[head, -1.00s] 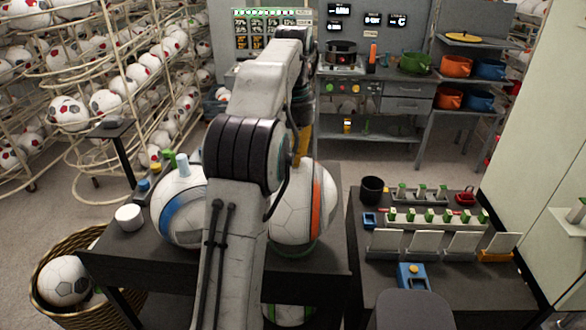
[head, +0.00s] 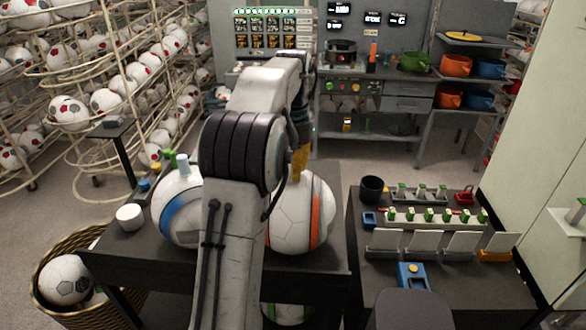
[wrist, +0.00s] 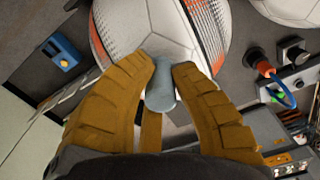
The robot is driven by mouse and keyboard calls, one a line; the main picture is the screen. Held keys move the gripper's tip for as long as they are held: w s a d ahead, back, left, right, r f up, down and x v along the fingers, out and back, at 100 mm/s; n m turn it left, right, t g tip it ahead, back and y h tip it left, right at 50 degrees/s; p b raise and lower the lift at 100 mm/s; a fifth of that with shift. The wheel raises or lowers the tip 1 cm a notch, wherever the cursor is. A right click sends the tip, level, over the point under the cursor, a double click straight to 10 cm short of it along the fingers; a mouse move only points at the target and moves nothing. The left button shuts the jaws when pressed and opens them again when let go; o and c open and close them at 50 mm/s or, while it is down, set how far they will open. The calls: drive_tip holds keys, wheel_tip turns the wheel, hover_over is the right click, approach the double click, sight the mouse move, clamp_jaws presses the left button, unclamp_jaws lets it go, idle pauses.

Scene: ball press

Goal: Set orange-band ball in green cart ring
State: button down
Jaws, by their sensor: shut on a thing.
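The orange-band ball (head: 310,218) is a large white ball on the dark cart top (head: 225,276), partly behind my arm. Its orange stripe faces right in the head view, and its panels fill the top of the wrist view (wrist: 165,30). My gripper (head: 299,167) is over the top of this ball. In the wrist view its yellow-brown fingers (wrist: 167,76) are shut on a grey-blue knob (wrist: 161,92) at the ball. No green ring shows clearly around the ball's base; the ball and my arm may hide it.
A blue-band ball (head: 178,215) with a light-blue peg stands just left of my arm. A bench (head: 440,280) with small parts stands to the right. A basket (head: 45,300) is at lower left.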

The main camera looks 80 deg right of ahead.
drive_tip(key=c, duration=1.2)
unclamp_jaws()
drive_tip(key=shift+f, duration=0.1)
drive_tip(key=shift+r+b, duration=0.5)
drive_tip(key=shift+r, duration=1.9)
drive_tip(key=shift+r+p, duration=0.35)
drive_tip(key=shift+r, duration=1.05)
drive_tip(key=shift+w+a+r, duration=0.1)
drive_tip(key=shift+w, duration=0.05)
